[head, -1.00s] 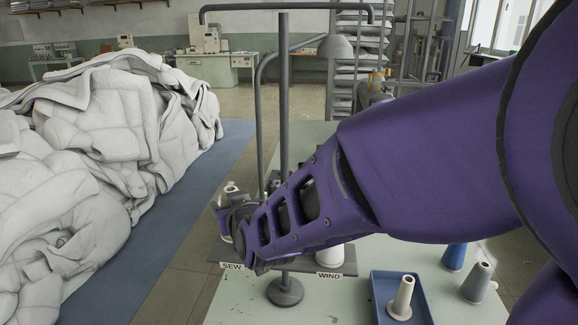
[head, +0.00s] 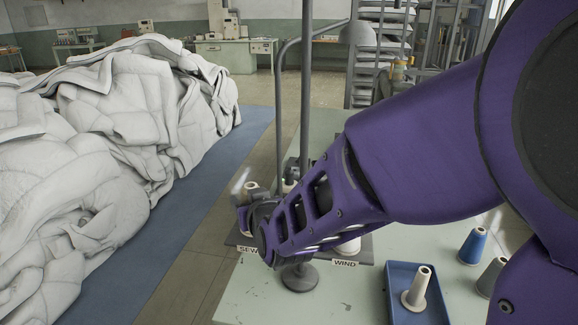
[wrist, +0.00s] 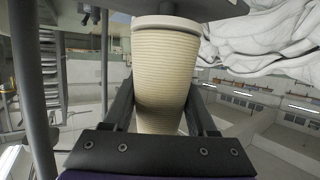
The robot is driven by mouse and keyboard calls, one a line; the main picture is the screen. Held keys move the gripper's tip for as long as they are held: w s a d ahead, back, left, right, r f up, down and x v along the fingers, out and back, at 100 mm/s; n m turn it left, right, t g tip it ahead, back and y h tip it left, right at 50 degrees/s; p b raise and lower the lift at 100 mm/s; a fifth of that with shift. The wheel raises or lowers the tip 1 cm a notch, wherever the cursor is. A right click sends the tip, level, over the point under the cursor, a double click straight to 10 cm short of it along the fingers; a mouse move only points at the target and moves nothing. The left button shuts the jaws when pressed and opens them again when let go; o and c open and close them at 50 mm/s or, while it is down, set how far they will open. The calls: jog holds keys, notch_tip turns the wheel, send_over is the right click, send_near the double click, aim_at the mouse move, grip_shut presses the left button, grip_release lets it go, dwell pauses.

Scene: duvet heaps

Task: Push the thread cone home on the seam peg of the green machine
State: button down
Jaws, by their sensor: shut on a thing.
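My gripper (wrist: 162,112) is shut on a cream thread cone (wrist: 165,65), one finger on each side, as the wrist view shows. The cone's wide pale base faces a dark plate (wrist: 215,8) at the picture's top edge; I cannot tell whether they touch. In the head view my gripper (head: 256,208) is at the SEW end of the dark thread-stand plate (head: 318,259), mostly behind my wrist. The stand is on a pale green top (head: 330,297).
A blue tray (head: 392,310) holds a pale cone (head: 417,288). A blue cone (head: 472,246) and a grey cone (head: 491,277) stand to its right. The stand's upright pole (head: 305,90) rises beside my arm. White duvet heaps (head: 110,130) lie left on a blue mat.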

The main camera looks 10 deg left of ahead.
jog(key=shift+f, duration=0.8)
jog(key=shift+c, duration=0.6)
grip_release()
notch_tip(320, 180, up, 10)
jog(key=p, duration=0.6)
jog(key=shift+r, duration=0.1)
jog(key=shift+d, duration=0.15)
